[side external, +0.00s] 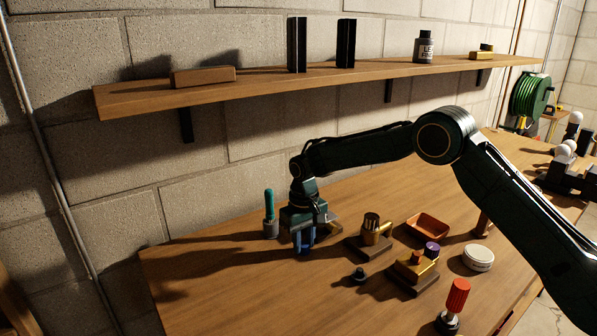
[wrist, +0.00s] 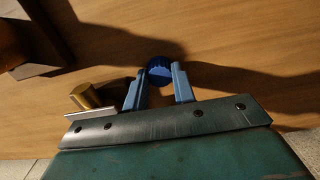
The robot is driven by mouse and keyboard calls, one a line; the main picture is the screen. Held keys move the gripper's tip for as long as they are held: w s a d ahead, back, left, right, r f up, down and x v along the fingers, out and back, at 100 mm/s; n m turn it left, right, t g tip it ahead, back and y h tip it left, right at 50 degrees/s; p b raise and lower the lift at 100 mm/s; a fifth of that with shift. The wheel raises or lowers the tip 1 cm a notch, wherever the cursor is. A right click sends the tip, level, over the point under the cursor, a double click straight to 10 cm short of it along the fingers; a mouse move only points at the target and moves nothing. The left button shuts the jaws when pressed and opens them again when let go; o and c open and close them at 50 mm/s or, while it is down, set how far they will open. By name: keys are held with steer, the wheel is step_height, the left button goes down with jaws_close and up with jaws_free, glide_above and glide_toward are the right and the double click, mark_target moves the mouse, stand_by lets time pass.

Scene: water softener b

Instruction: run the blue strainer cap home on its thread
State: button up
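The blue strainer cap (wrist: 159,70), round with a ribbed edge, sits between the tips of my gripper's two blue fingers in the wrist view. My gripper (wrist: 160,72) appears shut on it, with a fingertip against each side. In the side view my gripper (side external: 304,246) points down low over the left part of the bench, and its fingers largely hide the cap. A brass valve body (side external: 375,230) on a dark wooden block stands to the right of my gripper.
A teal-handled tool (side external: 269,212) stands close left of my gripper. A small dark knob (side external: 358,274) lies on the bench in front. An orange tray (side external: 428,226), a white round tin (side external: 478,258) and a red-handled tool (side external: 455,302) are at right. The front-left bench is clear.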

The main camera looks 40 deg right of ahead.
mark_target(304, 244)
steer(key=shift+r, duration=2.2)
steer(key=shift+w+d+r, duration=0.35)
steer(key=shift+d+r, duration=0.05)
steer(key=w+d+r+m, duration=0.1)
steer(key=d+r, duration=0.1)
steer(key=w+d+r+m, duration=0.1)
steer(key=d+r, duration=0.1)
steer(key=w+d+r, duration=0.1)
steer(key=d+r, duration=0.1)
steer(key=d, duration=0.1)
steer(key=shift+w+m, duration=0.3)
steer(key=shift+m, duration=0.1)
steer(key=shift+w+d+r, duration=0.15)
steer(key=shift+d+r, duration=0.45)
steer(key=shift+d, duration=0.1)
steer(key=shift+f, duration=0.15)
steer(key=shift+f, duration=2.15)
steer(key=shift+f, duration=1.25)
